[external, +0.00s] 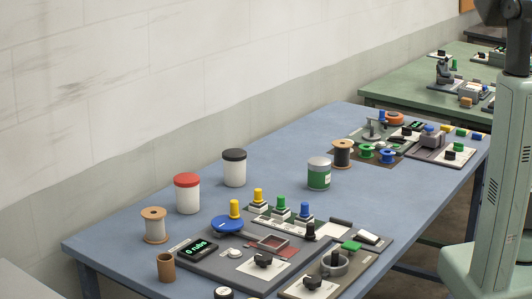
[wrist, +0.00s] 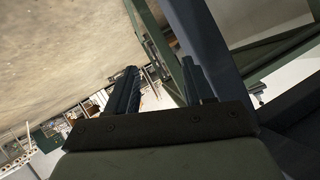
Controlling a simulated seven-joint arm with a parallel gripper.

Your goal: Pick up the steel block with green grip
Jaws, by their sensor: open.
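The steel block with the green grip (external: 281,208) stands upright on a dark rack on the blue table, between a yellow-gripped block (external: 258,200) and a blue-gripped block (external: 304,213). My gripper (wrist: 160,88) shows only in the wrist view. Its two dark fingers are apart with nothing between them. The wrist view is tilted and shows table legs, wall and floor beyond the fingers. I cannot make out the green-gripped block there. My gripper is outside the external view, so its distance from the block cannot be told.
The blue table (external: 110,237) holds a press board with a counter display (external: 198,249), a red-lidded jar (external: 187,194), a black-lidded jar (external: 234,168), a green-labelled can (external: 319,174) and spools (external: 154,225). A green table (external: 400,84) stands behind. The table's middle strip is mostly clear.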

